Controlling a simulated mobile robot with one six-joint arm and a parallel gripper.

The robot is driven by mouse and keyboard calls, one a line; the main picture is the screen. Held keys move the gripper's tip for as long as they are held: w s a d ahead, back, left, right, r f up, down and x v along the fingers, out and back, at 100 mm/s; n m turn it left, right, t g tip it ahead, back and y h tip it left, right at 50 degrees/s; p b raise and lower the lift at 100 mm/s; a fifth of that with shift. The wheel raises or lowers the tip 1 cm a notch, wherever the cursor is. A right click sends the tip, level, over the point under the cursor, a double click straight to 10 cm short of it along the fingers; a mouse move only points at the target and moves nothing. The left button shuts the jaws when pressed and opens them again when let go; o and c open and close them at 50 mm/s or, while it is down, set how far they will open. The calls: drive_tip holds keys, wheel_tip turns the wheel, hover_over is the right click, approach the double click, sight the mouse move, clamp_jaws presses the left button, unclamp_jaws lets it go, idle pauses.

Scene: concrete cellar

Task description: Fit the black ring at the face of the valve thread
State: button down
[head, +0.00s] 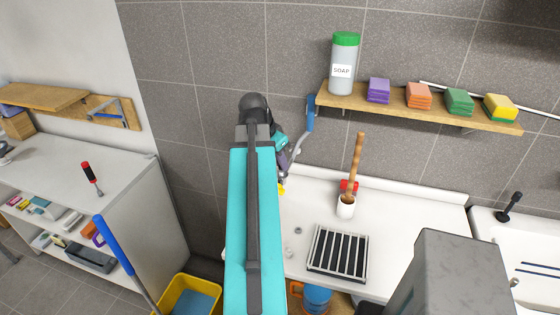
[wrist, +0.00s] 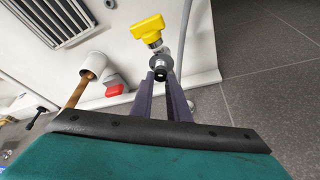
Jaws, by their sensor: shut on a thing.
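The valve shows in the wrist view with a yellow handle (wrist: 150,28) and a short metal body (wrist: 153,43) under it. In the head view only a bit of the yellow handle (head: 282,189) shows past my arm. My gripper (wrist: 163,78) has its two purple-grey fingers close together, shut on a small dark ring-like piece, which I take as the black ring (wrist: 157,74). The ring appears right by the metal end of the valve; I cannot tell whether they touch. The thread is mostly hidden. In the head view my arm hides most of the gripper (head: 283,172).
A white cup (head: 345,210) with a wooden handle, a red object (head: 349,186) and a black slatted rack (head: 338,252) stand on the white counter (head: 395,215). A shelf (head: 420,108) with soap and sponges hangs above.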

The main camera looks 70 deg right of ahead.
drive_tip(key=shift+f, duration=0.5)
drive_tip(key=c, duration=1.6)
unclamp_jaws()
drive_tip(key=shift+r, duration=0.15)
drive_tip(key=shift+b+v, duration=2.05)
drive_tip(key=shift+v, duration=4.75)
